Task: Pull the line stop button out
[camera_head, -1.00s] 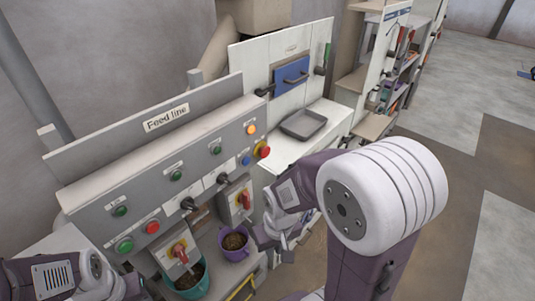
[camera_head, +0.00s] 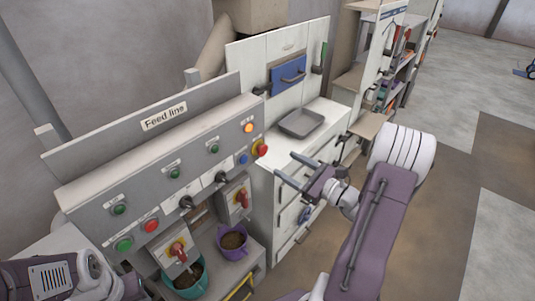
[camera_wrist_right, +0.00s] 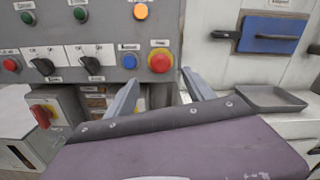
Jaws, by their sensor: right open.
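The line stop button is a red mushroom head (camera_head: 261,149) on a yellow base at the right end of the grey feed line panel. It also shows in the right wrist view (camera_wrist_right: 160,61), above the gap between my fingers. My right gripper (camera_head: 285,167) is open and empty, to the right of the button and apart from it, with its fingers pointing towards the panel. In the right wrist view its two fingers (camera_wrist_right: 160,78) stand wide apart. My left arm is at the lower left; its fingers are hidden or cut off.
A blue button (camera_wrist_right: 129,60) sits just left of the stop button, with an orange lamp (camera_head: 249,128) above. Black selector knobs and red-handled switches (camera_head: 242,197) lie further left. A grey tray (camera_head: 301,123) rests on the white cabinet to the right.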

